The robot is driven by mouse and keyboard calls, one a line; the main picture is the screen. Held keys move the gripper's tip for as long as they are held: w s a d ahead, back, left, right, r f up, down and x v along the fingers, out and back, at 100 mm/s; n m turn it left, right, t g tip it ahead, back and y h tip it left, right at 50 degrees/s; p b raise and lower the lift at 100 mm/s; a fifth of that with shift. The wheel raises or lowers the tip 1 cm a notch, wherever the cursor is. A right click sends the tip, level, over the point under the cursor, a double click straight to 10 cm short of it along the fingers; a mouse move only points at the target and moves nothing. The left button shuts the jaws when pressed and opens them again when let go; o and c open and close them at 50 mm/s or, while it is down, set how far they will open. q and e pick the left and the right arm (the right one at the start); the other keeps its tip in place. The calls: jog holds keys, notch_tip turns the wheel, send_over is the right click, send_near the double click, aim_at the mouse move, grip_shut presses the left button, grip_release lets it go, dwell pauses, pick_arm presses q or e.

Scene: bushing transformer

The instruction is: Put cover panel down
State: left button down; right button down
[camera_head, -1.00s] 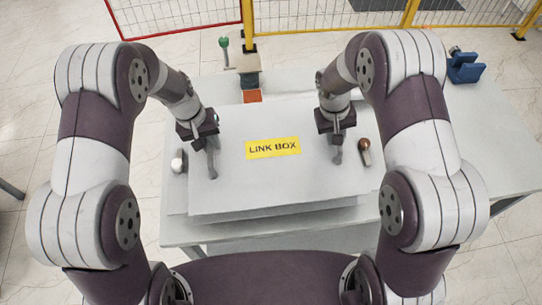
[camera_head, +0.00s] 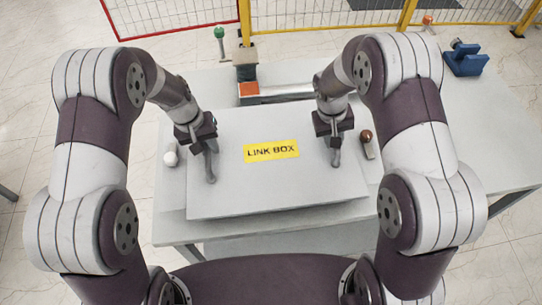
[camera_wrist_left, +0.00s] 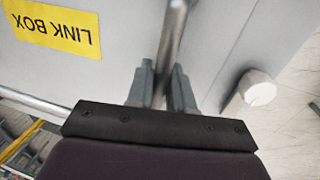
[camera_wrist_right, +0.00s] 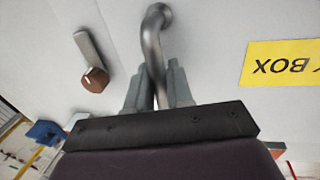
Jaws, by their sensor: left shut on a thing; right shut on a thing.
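The cover panel (camera_head: 270,185) is a flat grey plate with a yellow "LINK BOX" label (camera_head: 272,150) and a metal handle near each side. It lies roughly level over a grey box on the table; I cannot tell whether it touches the box. My left gripper (camera_head: 209,150) is shut on the left handle (camera_wrist_left: 173,35). My right gripper (camera_head: 335,138) is shut on the right handle (camera_wrist_right: 153,38). The panel hides most of the box beneath.
A white knob (camera_head: 171,158) stands left of the panel and a brown-red knob (camera_head: 366,136) right of it. Behind are an orange-topped block (camera_head: 249,89) and a metal bar (camera_head: 288,97). A blue fixture (camera_head: 466,62) stands at the table's far right. A fence closes the back.

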pick_arm(q)
jog(key=c, duration=1)
grip_release()
jog(key=shift+p, duration=0.4)
pick_arm(e)
jog(key=c, duration=1)
grip_release()
jog(key=shift+s, duration=0.1)
jog(key=shift+r, duration=0.1)
pick_arm(q)
notch_tip(320, 180, up, 12)
jog(key=a, duration=0.2)
jog(key=shift+s+a, duration=0.15)
jog(key=shift+a, duration=0.05)
pick_arm(e)
notch_tip(320, 180, up, 12)
jog(key=a, duration=0.2)
jog(key=shift+a+f, duration=0.15)
jog(key=shift+f, duration=0.05)
jog(key=shift+s, duration=0.1)
